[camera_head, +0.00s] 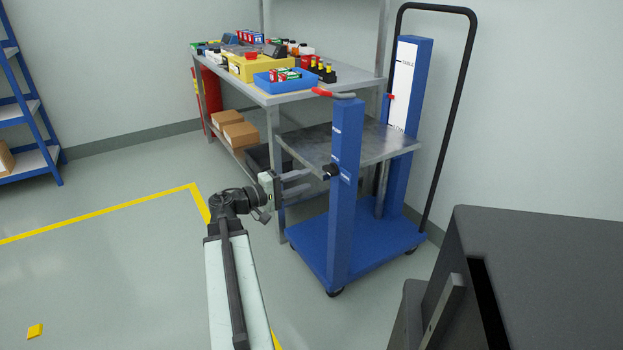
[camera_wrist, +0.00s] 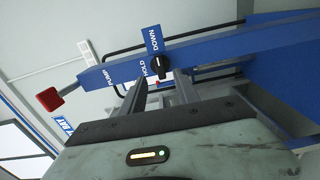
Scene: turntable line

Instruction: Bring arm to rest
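My gripper (camera_head: 309,181) is at the end of my arm, in front of the blue post (camera_head: 346,215) of a lift cart. Its two grey fingers are apart with nothing between them. They point toward a black knob (camera_head: 330,170) on the post, and I see no clear contact. In the wrist view the fingers (camera_wrist: 174,88) reach toward the same knob (camera_wrist: 158,67), which sits by labels reading PUMP, HOLD and DOWN. The knob's pointer is near HOLD. A red-ended handle (camera_wrist: 49,99) shows at the post's end.
The cart's grey platform (camera_head: 370,151) stands beside a workbench (camera_head: 350,77) holding a yellow case (camera_head: 262,66), a blue bin (camera_head: 285,85) and small items. Cardboard boxes (camera_head: 240,134) sit on its lower shelf. A dark cabinet (camera_head: 540,260) is at right. Floor at left is mostly clear.

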